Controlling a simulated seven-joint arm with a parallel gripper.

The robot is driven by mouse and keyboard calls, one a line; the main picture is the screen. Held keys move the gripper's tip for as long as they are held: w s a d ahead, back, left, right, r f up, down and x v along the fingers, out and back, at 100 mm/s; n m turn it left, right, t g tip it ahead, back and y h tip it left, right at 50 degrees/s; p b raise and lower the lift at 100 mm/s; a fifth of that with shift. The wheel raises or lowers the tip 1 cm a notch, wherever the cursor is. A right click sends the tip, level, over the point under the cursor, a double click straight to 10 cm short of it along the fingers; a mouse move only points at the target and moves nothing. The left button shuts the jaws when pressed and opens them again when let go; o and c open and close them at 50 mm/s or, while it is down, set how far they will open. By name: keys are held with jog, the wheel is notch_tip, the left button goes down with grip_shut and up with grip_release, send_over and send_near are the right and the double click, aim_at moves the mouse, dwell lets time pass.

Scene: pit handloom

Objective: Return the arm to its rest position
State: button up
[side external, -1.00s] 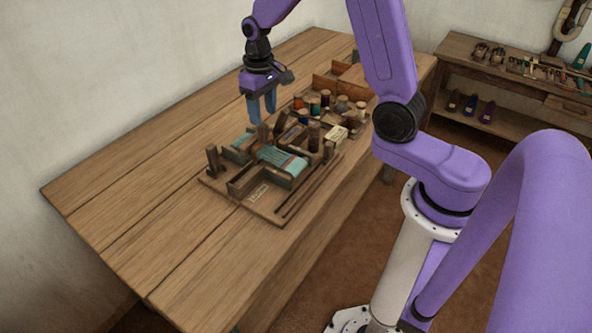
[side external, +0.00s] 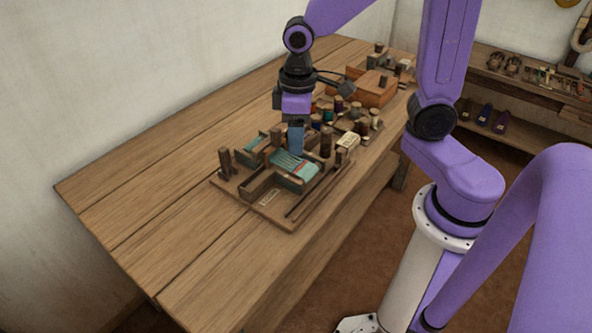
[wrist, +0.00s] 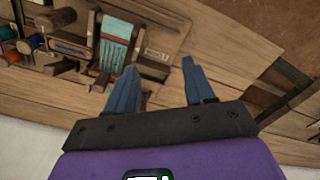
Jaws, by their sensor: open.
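My gripper (side external: 296,138) hangs above the far part of the weaving board, its blue fingers pointing down. In the wrist view my gripper (wrist: 165,88) has its two blue fingers well apart, with nothing between them but table top behind. The wooden board (side external: 238,190) lies on the table and carries a small loom frame with teal cloth (side external: 295,167) that has a red stripe. The teal cloth also shows in the wrist view (wrist: 117,32), beyond the fingers. From the side the fingers overlap in the picture, and whether they touch anything on the board is hidden.
Several thread spools (side external: 340,108) stand behind the board. A wooden box (side external: 373,88) sits at the table's far end. The wooden table (side external: 150,215) is bare at the left and front. A shelf (side external: 530,85) with shoes and tools stands at the back right.

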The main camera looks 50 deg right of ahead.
jog(key=s+d+r+n, duration=0.1)
jog(key=s+n, duration=0.5)
jog(key=s, duration=1)
jog(key=shift+s+r, duration=0.3)
